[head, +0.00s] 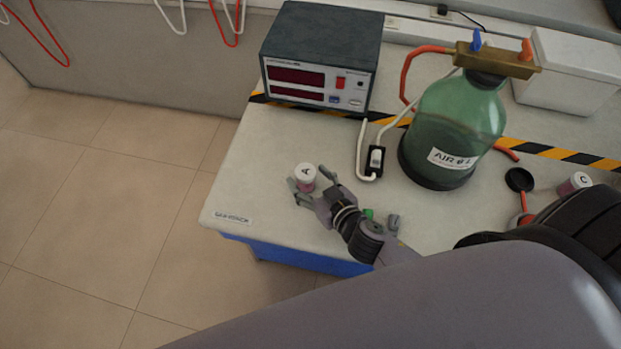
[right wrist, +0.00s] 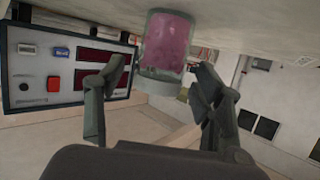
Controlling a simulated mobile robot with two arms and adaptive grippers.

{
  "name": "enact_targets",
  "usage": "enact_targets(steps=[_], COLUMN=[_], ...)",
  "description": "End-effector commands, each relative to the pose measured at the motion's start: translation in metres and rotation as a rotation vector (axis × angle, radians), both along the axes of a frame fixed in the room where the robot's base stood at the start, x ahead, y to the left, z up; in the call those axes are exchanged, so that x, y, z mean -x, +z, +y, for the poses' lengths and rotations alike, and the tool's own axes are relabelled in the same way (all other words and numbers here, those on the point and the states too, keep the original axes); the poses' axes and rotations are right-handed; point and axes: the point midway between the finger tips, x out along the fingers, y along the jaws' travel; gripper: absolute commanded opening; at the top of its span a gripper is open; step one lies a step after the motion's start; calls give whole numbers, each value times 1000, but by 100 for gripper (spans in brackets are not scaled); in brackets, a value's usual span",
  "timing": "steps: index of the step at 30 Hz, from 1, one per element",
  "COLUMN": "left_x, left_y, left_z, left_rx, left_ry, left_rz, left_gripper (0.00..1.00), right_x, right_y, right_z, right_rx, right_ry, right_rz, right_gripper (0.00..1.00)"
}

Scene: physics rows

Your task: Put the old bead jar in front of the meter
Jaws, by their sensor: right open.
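A small jar with pink contents and a white lid marked A (head: 305,173) stands on the bench near its left corner, on the front side of the meter (head: 318,78) with bare bench between them. My right gripper (head: 309,188) is open, with its fingers at either side of this jar. In the right wrist view the pink jar (right wrist: 166,45) shows between and just beyond the open fingertips (right wrist: 158,72); contact is unclear. A second jar marked C (head: 574,184) lies or leans at the right. Which jar is the old one I cannot tell. My left gripper is not in view.
A green bottle (head: 455,125) with a brass top stands right of the meter. A white cable with a switch (head: 375,160) lies between them. A black round-ended item (head: 519,180) and small green and grey pieces (head: 393,222) are on the bench. A white box (head: 570,72) stands behind.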

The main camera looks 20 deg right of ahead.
Motion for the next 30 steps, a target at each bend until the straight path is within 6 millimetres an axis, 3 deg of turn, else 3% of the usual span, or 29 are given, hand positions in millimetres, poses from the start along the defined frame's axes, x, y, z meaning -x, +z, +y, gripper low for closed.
enact_targets(steps=[8, 11, 24, 30], left_x=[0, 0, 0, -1], left_y=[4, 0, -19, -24], left_z=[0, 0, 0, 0], left_rx=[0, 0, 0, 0], left_ry=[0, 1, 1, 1], left_rz=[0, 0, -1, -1], left_gripper=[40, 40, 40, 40], right_x=[0, 9, 83, 103], right_y=[5, 4, 31, 40], right_z=[0, -1, -16, -20], right_rx=[1, -1, -1, -2], right_ry=[0, 0, -2, -2], right_rz=[-1, 1, 2, 0], right_gripper=[62, 62, 62, 62])
